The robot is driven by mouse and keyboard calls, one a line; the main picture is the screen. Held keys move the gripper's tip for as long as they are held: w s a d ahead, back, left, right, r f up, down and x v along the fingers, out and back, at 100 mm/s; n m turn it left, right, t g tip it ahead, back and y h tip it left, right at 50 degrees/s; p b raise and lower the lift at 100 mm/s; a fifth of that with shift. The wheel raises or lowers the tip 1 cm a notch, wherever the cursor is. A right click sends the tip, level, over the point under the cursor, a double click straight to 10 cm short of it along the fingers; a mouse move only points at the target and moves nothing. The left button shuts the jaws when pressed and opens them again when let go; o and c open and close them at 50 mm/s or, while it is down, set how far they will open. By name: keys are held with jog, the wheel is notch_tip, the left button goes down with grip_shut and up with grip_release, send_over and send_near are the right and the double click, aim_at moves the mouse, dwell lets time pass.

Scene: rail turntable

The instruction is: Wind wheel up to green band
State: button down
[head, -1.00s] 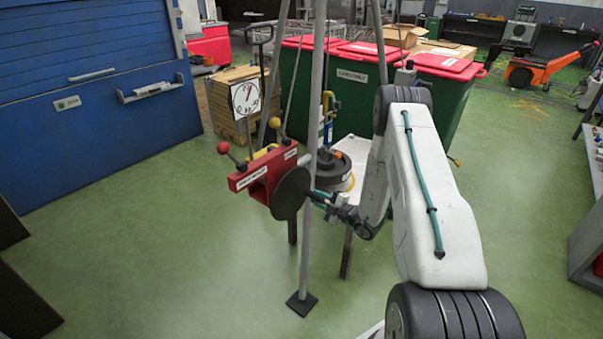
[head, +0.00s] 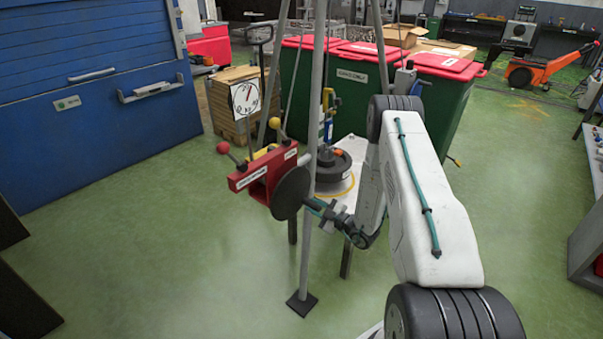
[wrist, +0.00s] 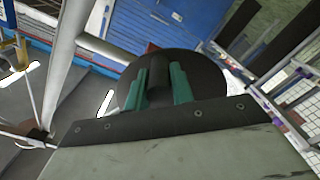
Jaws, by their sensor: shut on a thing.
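A dark round disc (head: 291,193) is mounted on a red winch box (head: 262,174) with red-knobbed and yellow-knobbed levers. My gripper (head: 311,203) is at the disc's right side, shut on its dark handle. In the wrist view the green fingers of my gripper (wrist: 159,86) lie on both sides of the handle (wrist: 160,72), with the disc (wrist: 211,76) behind. A heavy dark wheel (head: 331,170) is on or just above a white platform (head: 345,148) with a yellow ring; I cannot tell which. I cannot make out a green band.
A grey post (head: 312,130) of a tall frame stands just beside the disc and my gripper. A white dial (head: 245,98) stands behind the winch. Green bins (head: 345,88) with red lids are behind. The floor (head: 180,240) at the front left is clear.

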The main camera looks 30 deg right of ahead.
jog(key=shift+s+a+f+m, duration=0.25)
jog(key=shift+a+f+m, duration=0.2)
jog(key=shift+m, duration=0.25)
jog(key=shift+s+a+f+m, duration=0.2)
jog(key=shift+a+f+m, duration=0.15)
jog(key=shift+a+m, duration=0.25)
jog(key=shift+d, duration=0.1)
jog(key=c, duration=1)
grip_release()
jog(key=shift+w+d+r, duration=0.1)
jog(key=v, duration=0.8)
jog(key=shift+r, duration=0.15)
jog(key=shift+d, duration=0.1)
